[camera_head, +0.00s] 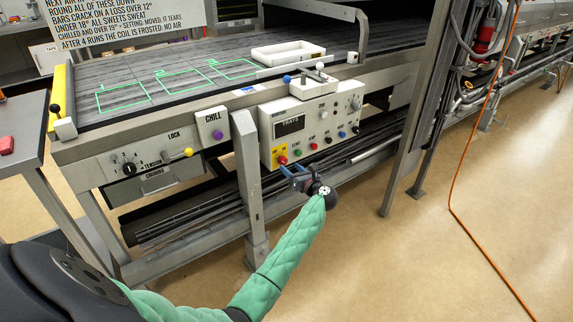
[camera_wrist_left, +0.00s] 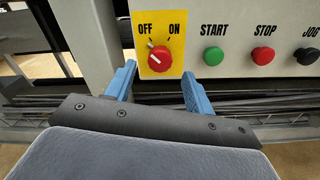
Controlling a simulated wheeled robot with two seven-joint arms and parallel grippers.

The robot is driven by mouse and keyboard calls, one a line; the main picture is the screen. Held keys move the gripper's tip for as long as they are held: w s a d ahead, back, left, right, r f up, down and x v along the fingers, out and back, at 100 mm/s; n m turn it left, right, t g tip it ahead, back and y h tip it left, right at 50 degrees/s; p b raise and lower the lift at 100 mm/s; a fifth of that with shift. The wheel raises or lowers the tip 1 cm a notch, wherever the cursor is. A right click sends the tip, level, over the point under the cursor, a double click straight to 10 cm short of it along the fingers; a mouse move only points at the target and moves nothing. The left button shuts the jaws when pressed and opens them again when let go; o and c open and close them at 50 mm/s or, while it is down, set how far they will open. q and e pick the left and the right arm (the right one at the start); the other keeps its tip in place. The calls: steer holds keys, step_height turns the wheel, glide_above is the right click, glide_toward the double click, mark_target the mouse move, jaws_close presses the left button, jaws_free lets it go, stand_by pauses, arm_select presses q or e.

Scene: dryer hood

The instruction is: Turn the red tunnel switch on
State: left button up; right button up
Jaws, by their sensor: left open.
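The red tunnel switch (camera_wrist_left: 159,58) is a round knob on a yellow plate (camera_wrist_left: 172,67) marked OFF and ON. Its white mark points up and left, toward OFF. In the head view the switch (camera_head: 283,159) sits at the lower left of the cream control panel (camera_head: 345,128). My left gripper (camera_wrist_left: 159,75) is open, its blue fingers apart on either side of the knob's lower part in the picture. I cannot tell whether they touch it. In the head view the left gripper (camera_head: 292,171) is just below and in front of the switch. My right gripper is not in view.
Green START (camera_wrist_left: 213,56), red STOP (camera_wrist_left: 263,55) and black JOG (camera_wrist_left: 308,56) buttons sit right of the switch. A grey frame leg (camera_head: 250,180) stands left of the panel. Dark bars run beneath. An orange cable (camera_head: 451,190) crosses the open floor at right.

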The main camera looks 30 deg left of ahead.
mark_target(285, 163)
arm_select(q)
steer(key=shift+x, duration=2)
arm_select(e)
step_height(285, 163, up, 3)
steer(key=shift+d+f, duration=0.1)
arm_select(q)
steer(key=c, duration=1)
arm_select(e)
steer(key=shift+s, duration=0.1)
